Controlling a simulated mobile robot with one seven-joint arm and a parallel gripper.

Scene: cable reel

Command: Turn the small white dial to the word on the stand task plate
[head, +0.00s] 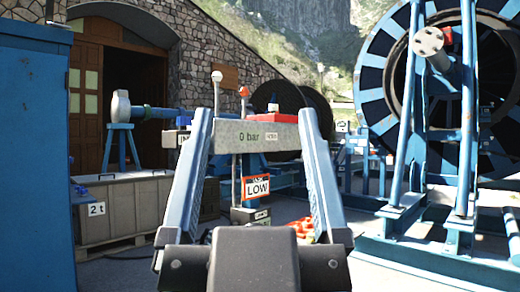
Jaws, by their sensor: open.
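The task plate (257,187) is a white sign with a red-orange border reading "LOW". It hangs on the stand below a grey beam (225,140) marked "0 bar". My gripper (257,114) is open in the lower middle, its two blue fingers pointing up and away on either side of the beam and plate. Nothing shows held between them. A lever with a white knob (216,76) and one with a red knob (244,91) rise above the beam. A small pale piece (273,107) stands by a red block (283,117). I cannot tell which part is the white dial.
A large blue cable reel and its frame (402,150) stand at the right. A blue cabinet (35,160) fills the left edge. A crate marked "2 t" (125,208) stands at the left.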

